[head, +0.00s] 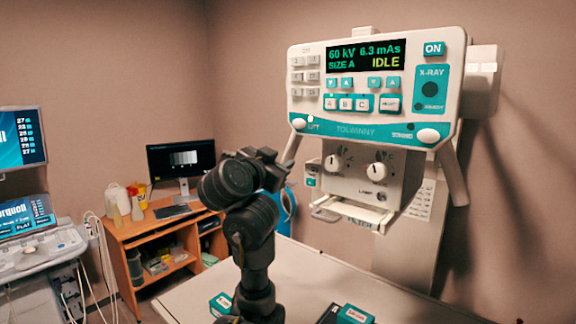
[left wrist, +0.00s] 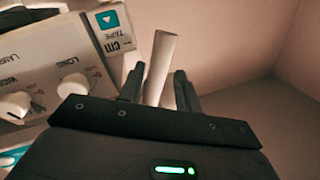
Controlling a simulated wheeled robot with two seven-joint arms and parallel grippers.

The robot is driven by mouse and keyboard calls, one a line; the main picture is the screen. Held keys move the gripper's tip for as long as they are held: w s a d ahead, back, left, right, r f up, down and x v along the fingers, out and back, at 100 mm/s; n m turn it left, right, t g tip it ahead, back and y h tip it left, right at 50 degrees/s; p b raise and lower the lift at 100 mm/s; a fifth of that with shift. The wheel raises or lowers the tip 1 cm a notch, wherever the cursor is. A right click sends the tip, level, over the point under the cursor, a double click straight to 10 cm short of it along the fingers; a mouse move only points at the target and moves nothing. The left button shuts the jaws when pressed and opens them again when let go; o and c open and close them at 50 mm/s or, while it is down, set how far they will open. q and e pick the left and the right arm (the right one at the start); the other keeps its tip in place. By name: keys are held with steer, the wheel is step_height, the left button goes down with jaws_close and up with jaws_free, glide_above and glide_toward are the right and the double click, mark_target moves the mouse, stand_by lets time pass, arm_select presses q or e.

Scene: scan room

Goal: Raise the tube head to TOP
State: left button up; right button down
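The tube head (head: 375,90) is a cream unit with a teal panel. Its display (head: 365,56) reads 60 kV, 6.3 mAs, SIZE A, IDLE. Below the panel is a collimator box (head: 370,172) with two white knobs. A slanted cream handle (head: 293,148) hangs at the tube head's left side, and another (head: 453,176) at its right. My left gripper (head: 284,167) is at the left handle. In the left wrist view the handle (left wrist: 161,60) passes between my spread fingers (left wrist: 159,88), with a gap showing on the right side. My right gripper is not in view.
A pale table (head: 300,275) lies below the tube head, with teal boxes (head: 354,314) on it. A wooden desk (head: 165,228) with a monitor (head: 181,160) stands behind left. An ultrasound-like console (head: 35,255) is at far left. A column stands behind the tube head.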

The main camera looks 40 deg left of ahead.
mark_target(286, 159)
arm_select(q)
steer(key=b+x, duration=0.2)
steer(key=x, duration=0.2)
steer(key=shift+w+f, duration=0.1)
steer(key=shift+f, duration=0.1)
steer(key=shift+w+r, duration=0.2)
steer(key=shift+w, duration=0.25)
steer(key=shift+a, duration=0.1)
jaws_close()
